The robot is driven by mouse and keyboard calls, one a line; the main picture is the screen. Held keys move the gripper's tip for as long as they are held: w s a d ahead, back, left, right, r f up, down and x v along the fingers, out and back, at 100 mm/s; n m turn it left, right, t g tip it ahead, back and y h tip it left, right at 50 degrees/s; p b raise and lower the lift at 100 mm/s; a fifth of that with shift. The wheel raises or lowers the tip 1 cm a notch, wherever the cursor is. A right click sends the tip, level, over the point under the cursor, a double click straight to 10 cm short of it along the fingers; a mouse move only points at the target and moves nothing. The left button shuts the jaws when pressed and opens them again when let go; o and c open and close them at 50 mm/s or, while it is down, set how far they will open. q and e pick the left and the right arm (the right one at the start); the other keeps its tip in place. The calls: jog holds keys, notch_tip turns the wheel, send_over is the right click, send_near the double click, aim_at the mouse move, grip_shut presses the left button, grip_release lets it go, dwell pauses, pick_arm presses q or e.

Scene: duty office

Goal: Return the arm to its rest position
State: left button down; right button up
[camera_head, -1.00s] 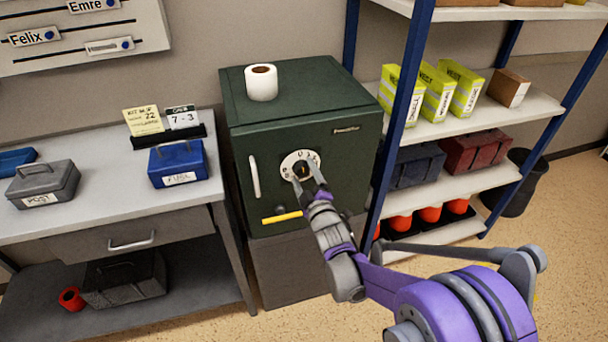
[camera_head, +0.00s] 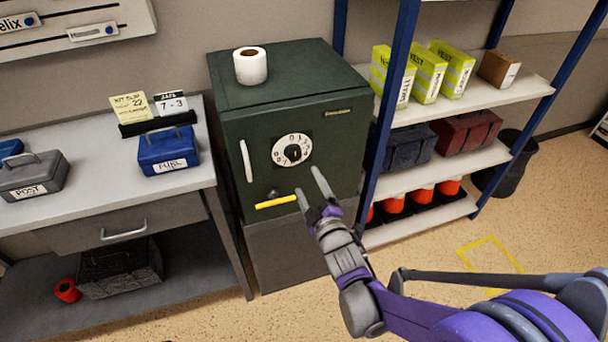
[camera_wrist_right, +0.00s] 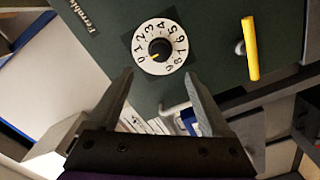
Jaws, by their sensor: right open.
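My right gripper (camera_head: 316,188) is open and empty, in front of the lower part of the green safe (camera_head: 240,130). Its two fingers (camera_wrist_right: 158,98) stand apart in the right wrist view with nothing between them. The safe's white numbered dial (camera_head: 292,149) with its black knob is clear of the fingers. The dial also shows in the wrist view (camera_wrist_right: 176,62), ahead of the fingertips. A yellow-handled lever (camera_head: 276,202) is on the safe door, close to the left of the gripper. My left gripper is not in view.
A blue-framed shelf rack (camera_head: 388,120) stands close on the right. A grey desk (camera_head: 100,200) with a blue box (camera_head: 168,152) and a grey box (camera_head: 33,178) is on the left. A white roll (camera_head: 250,66) stands on the safe. Open floor lies at lower right.

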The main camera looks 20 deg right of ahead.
jog(key=s+r+m+g+p, duration=0.1)
jog(key=s+m+g+p, duration=0.9)
jog(key=s, duration=1.5)
jog(key=m+g, duration=0.1)
jog(key=g, duration=0.1)
jog(key=shift+r+m+g+h, duration=0.2)
jog(key=shift+m+g+h, duration=0.1)
jog(key=shift+m, duration=0.1)
jog(key=shift+d, duration=0.1)
